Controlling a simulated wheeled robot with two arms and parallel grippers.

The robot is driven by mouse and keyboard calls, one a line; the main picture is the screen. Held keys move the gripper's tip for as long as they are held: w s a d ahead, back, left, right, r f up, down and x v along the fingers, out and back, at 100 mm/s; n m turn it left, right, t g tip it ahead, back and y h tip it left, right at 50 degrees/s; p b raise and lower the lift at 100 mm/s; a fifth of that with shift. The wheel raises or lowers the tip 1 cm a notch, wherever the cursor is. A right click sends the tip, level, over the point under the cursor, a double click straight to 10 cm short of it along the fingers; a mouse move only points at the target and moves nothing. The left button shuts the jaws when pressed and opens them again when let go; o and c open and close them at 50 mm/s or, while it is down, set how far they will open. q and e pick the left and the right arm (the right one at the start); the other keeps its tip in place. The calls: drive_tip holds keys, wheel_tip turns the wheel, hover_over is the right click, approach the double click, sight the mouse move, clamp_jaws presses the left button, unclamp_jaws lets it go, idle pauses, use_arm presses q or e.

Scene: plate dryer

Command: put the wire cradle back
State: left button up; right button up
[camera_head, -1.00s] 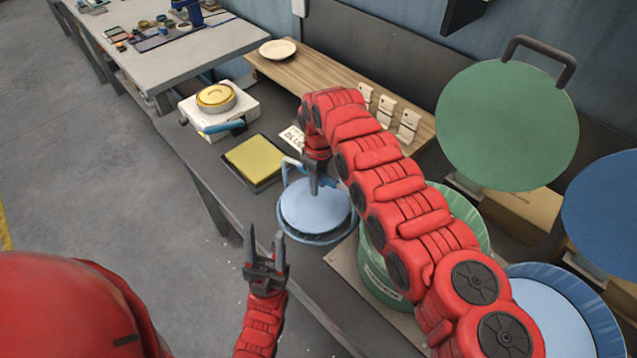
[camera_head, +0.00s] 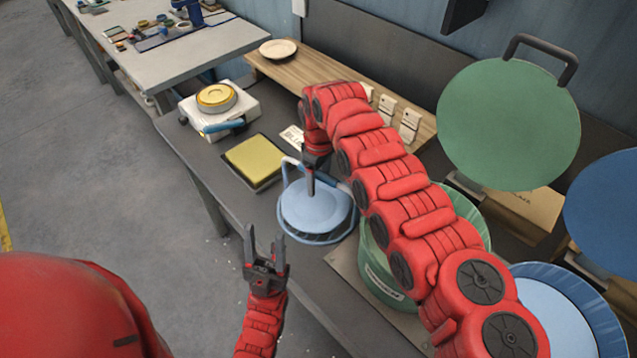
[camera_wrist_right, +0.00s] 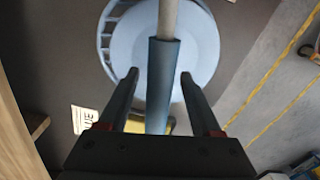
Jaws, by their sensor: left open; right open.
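The wire cradle (camera_head: 283,209) is a round blue basket with a raised handle, standing on the dark bench in the head view. It holds a pale blue plate (camera_head: 318,204); the basket's wire side also shows in the right wrist view (camera_wrist_right: 104,42). My right gripper (camera_head: 311,190) is over the cradle at its handle. In the right wrist view, the handle's blue grip (camera_wrist_right: 161,85) lies between the two open fingers with gaps on both sides. My left gripper (camera_head: 264,236) is open and empty, in front of the bench edge. My right arm hides part of the handle.
A green drum (camera_head: 384,277) with its lid (camera_head: 508,125) raised stands right of the cradle, and a blue drum (camera_head: 590,298) beyond it. A yellow pad (camera_head: 254,161) on a black tray and a white scale (camera_head: 216,112) lie to the left. A wooden shelf (camera_head: 330,78) is behind.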

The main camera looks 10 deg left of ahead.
wheel_tip(320, 180, up, 10)
drive_tip(key=b, duration=0.3)
drive_tip(key=shift+w+r, duration=0.1)
wheel_tip(320, 180, up, 6)
drive_tip(key=p, duration=0.2)
drive_tip(key=shift+d+p, duration=0.1)
drive_tip(key=shift+p, duration=0.3)
